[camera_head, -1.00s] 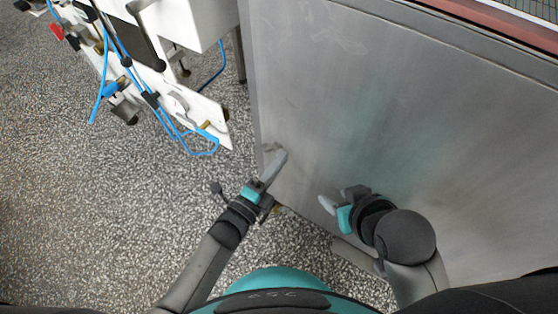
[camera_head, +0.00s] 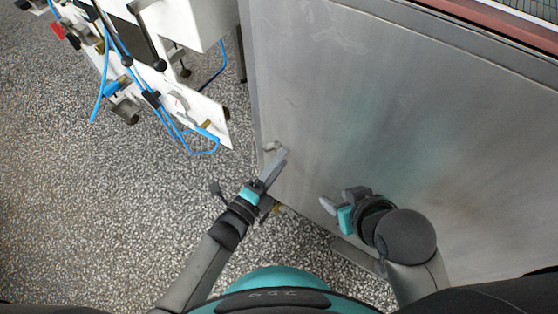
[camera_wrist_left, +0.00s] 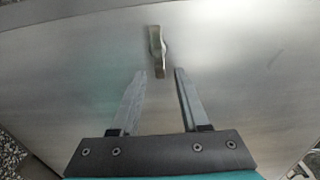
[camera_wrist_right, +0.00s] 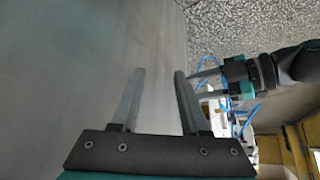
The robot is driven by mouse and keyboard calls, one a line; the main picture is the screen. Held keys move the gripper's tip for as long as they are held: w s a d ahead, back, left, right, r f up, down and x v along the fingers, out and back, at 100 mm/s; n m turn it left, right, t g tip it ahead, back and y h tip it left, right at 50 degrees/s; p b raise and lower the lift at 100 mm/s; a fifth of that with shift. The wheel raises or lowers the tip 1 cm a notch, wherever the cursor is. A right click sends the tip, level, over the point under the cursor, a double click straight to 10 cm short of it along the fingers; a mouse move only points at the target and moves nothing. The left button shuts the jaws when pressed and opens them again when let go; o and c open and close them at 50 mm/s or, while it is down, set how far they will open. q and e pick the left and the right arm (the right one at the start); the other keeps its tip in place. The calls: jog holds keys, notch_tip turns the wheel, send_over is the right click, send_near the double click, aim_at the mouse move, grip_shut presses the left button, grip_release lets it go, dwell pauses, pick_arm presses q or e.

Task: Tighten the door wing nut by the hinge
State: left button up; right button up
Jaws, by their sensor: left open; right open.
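The wing nut (camera_wrist_left: 157,50) is a small metal piece on the grey steel door panel (camera_wrist_left: 240,60) in the left wrist view. It also shows near the panel's left edge in the head view (camera_head: 270,147). My left gripper (camera_wrist_left: 158,72) is open. Its fingers lie either side of the wing nut's lower end in the picture, and I cannot tell whether they touch it. In the head view the left gripper (camera_head: 280,157) points at the panel just below the nut. My right gripper (camera_head: 325,202) is open and empty in front of the panel, and its spread fingers show in the right wrist view (camera_wrist_right: 160,70).
A white machine (camera_head: 185,22) with blue hoses and a white plate (camera_head: 208,118) stands at the upper left. Speckled floor (camera_head: 110,200) is clear to the left. A red-edged mesh top (camera_head: 500,20) lies at the upper right, above the panel.

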pick_arm(q)
jog(key=p+v, duration=0.3)
jog(key=v, duration=1.2)
jog(key=shift+p, duration=0.3)
pick_arm(e)
jog(key=f+g, duration=0.1)
jog(key=s+d+f+g, duration=0.1)
jog(key=f, duration=0.1)
jog(key=s+d+f+h, duration=0.1)
jog(key=shift+s+d+f+g, duration=0.15)
jog(key=shift+d+f+g, duration=0.15)
jog(key=shift+g, duration=0.1)
